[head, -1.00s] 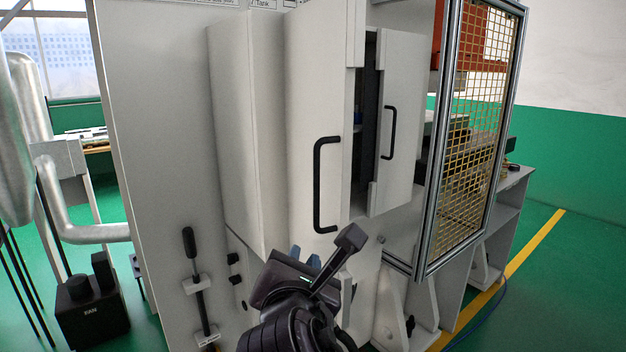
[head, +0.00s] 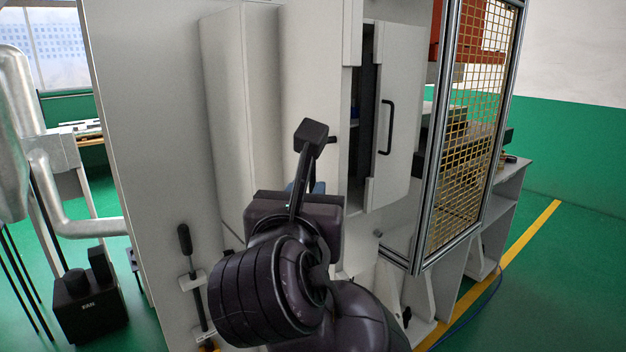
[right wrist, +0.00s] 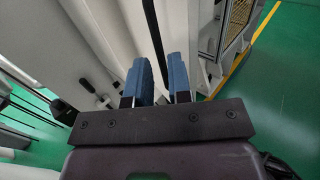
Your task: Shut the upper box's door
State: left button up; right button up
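A pale grey box with a door panel (head: 318,60) stands at the centre of the head view. A narrower door (head: 402,100) to its right stands ajar beside a dark gap, with its own black handle (head: 387,128). Contact cannot be told. My left gripper is out of view.
A yellow mesh guard in a metal frame (head: 470,130) stands to the right of the doors. A lever (head: 187,260) is mounted low on the left panel. A black fan box (head: 88,305) and silver ducts (head: 85,230) are at the left. Green floor is open at the right.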

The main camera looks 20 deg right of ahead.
aim_at(312, 184)
jog(key=shift+x, duration=2.45)
jog(key=shift+c, duration=0.3)
grip_shut()
